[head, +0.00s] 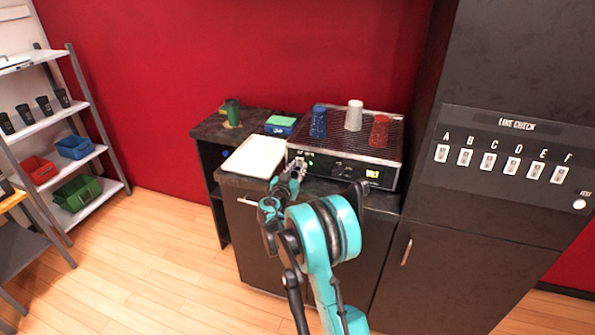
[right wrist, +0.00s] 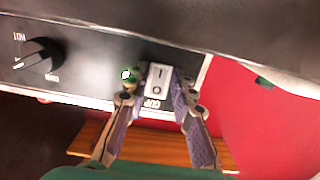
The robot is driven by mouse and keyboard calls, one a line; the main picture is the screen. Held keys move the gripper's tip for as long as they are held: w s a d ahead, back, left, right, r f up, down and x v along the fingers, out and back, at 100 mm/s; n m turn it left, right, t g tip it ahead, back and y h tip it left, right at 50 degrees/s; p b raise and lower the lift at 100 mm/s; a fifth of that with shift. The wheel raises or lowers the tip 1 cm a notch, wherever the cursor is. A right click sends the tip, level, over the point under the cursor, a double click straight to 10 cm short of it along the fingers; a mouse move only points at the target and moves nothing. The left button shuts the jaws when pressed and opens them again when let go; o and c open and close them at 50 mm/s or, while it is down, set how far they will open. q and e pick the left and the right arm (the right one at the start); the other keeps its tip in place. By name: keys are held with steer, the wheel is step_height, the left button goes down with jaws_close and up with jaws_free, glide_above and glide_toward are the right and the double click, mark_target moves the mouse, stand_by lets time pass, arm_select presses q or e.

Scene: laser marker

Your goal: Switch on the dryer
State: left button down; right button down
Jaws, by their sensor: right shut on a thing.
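The dryer (head: 395,160) is a black machine with a grille top and a dark front panel, standing on the counter. My right gripper (head: 297,166) is at the left end of its front panel. In the right wrist view, a white rocker switch (right wrist: 157,79) sits between the fingertips of my right gripper (right wrist: 155,85), which is shut on it. A small green light (right wrist: 126,74) is beside one fingertip. A black knob (right wrist: 42,56) is farther left on the panel. My left gripper is not in view.
Blue, white and red cups stand on the grille. A white tray (head: 254,156) lies left of the dryer. A cabinet with a line check panel (head: 508,152) is at right. Shelves (head: 60,118) stand at left.

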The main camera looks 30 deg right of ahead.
steer(key=c, duration=1.3)
jaws_free()
steer(key=v, duration=1.2)
steer(key=shift+f, duration=0.1)
steer(key=shift+s, duration=0.1)
steer(key=s+a+n+g+y, duration=0.1)
steer(key=s+a+n+y, duration=0.2)
steer(key=s+a, duration=0.3)
steer(key=s+a+f+n+g+y, duration=0.1)
steer(key=s+a+n+y, duration=0.2)
steer(key=s, duration=1.1)
steer(key=s+a+f+n+g+y, duration=0.1)
steer(key=s+a+n+g+y, duration=0.1)
steer(key=s+a+n+y, duration=0.2)
steer(key=shift+s+a+f+y, duration=0.1)
steer(key=shift+s+a+y, duration=0.45)
steer(key=shift+s+a, duration=0.5)
steer(key=shift+s+a+f+y, duration=0.1)
steer(key=shift+s+a+y, duration=0.5)
steer(key=shift+s, duration=0.65)
steer(key=shift+s+a+f+y, duration=0.1)
steer(key=shift+s+a+y, duration=0.35)
steer(key=shift+s+a, duration=0.6)
